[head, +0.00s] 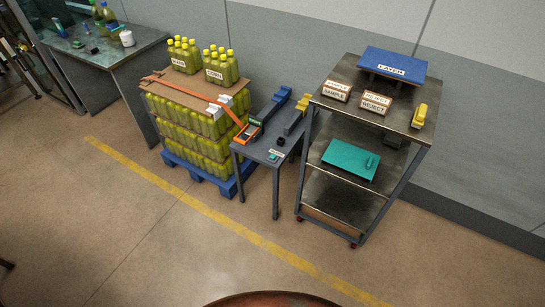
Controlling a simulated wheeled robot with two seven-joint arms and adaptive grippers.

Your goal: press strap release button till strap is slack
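An orange strap (185,89) runs across the cardboard top of a stacked load of yellow-green bottles (190,120) on a blue pallet (205,178). The strap continues down the load's right side toward an orange device (246,135) with a green face, at the left edge of a small grey table (262,150). A release button cannot be made out at this size, and whether the strap is tight cannot be told. Neither of my grippers is in view.
A metal shelf cart (345,190) stands right of the small table, with labelled boxes (376,102) and a blue LAYER platform (393,65) on top. A workbench (105,50) stands back left. The floor in front, with a yellow line (200,207), is clear.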

